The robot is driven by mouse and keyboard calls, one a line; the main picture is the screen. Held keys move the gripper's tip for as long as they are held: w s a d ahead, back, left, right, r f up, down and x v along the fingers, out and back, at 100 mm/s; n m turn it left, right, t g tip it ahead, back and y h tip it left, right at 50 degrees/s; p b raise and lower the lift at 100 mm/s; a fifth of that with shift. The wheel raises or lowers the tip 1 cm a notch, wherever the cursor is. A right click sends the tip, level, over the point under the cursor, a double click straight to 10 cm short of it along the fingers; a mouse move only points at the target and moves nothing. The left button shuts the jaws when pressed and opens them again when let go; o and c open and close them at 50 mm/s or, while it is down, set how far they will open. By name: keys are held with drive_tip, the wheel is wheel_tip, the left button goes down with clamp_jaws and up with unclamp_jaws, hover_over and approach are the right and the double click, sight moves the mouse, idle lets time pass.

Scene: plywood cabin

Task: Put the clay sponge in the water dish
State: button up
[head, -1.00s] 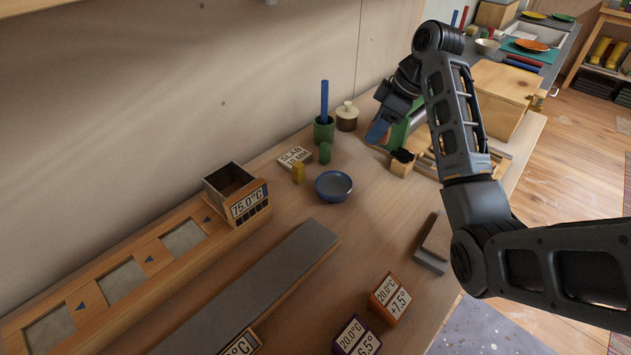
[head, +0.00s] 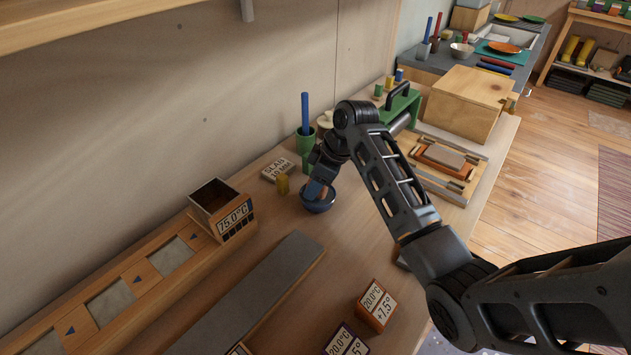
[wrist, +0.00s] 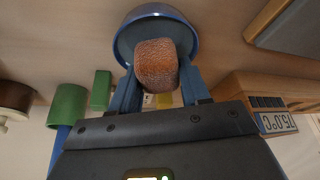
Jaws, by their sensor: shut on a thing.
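The clay sponge (wrist: 156,65) is a rough reddish-brown block between my gripper's blue fingers in the wrist view. A small part of it may show in the head view, but my gripper mostly hides it. The water dish (head: 318,204) is a small round blue bowl on the bench. In the wrist view its rim (wrist: 122,48) shows around and behind the sponge. My gripper (head: 318,192) is shut on the sponge, over the dish; it also shows in the wrist view (wrist: 154,85). I cannot tell whether the sponge touches the dish bottom.
A green cup with a blue rod (head: 306,138), a yellow cylinder (head: 283,184) and a slab sign (head: 277,170) stand close behind the dish. A 75.0°C box (head: 222,209) and a long grey slab (head: 262,292) lie to the left. A wooden box (head: 470,100) stands at the back right.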

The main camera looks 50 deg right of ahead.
drive_tip(key=shift+f, duration=0.15)
drive_tip(key=o, duration=0.7)
drive_tip(key=shift+o, duration=0.2)
drive_tip(key=b+v, duration=0.1)
drive_tip(key=v, duration=1.1)
